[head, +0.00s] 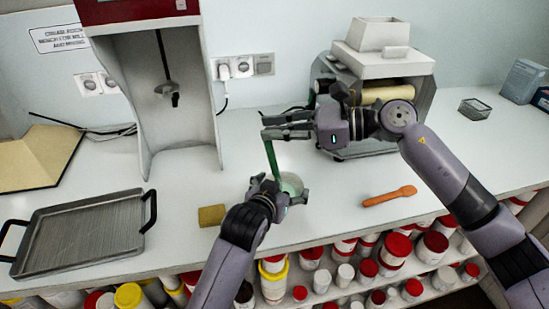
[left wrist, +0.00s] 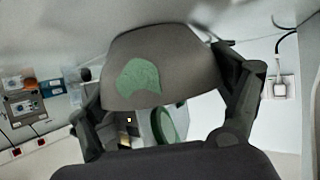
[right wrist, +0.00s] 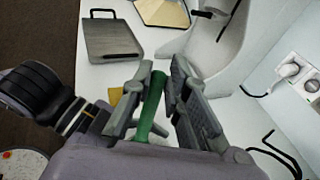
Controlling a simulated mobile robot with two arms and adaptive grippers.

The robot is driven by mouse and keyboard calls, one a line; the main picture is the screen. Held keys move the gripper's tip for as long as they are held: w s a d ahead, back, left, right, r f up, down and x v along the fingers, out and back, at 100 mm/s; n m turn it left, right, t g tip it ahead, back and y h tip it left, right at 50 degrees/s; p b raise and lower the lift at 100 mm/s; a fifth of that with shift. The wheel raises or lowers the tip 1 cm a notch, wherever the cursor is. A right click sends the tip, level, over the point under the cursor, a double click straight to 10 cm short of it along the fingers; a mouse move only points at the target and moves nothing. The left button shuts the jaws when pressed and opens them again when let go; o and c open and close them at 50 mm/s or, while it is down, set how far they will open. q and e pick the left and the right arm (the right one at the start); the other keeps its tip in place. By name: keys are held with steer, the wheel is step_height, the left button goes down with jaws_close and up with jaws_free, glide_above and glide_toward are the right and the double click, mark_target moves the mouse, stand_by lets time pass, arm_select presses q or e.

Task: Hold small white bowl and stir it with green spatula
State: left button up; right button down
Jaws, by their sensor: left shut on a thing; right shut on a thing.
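The small white bowl (head: 291,183) is held just above or at the front of the counter by my left gripper (head: 281,192), which is shut on its side. In the left wrist view a greyish bowl surface with a green patch (left wrist: 138,79) fills the space between the fingers. My right gripper (head: 270,131) is shut on the upper part of the green spatula (head: 271,157), also seen between the fingers in the right wrist view (right wrist: 151,108). The spatula points down, and its lower end reaches the bowl's left side; the tip is hidden.
An orange spatula or spoon (head: 389,196) lies to the right on the counter. A yellowish block (head: 212,215) and a grey tray (head: 82,234) are at left. A mill machine (head: 372,88) stands behind my right arm, a tall dispenser (head: 155,90) at back left. Jars fill shelves below.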

mark_target(276, 161)
steer(key=shift+r, duration=1.75)
arm_select(q)
steer(key=o, duration=1.1)
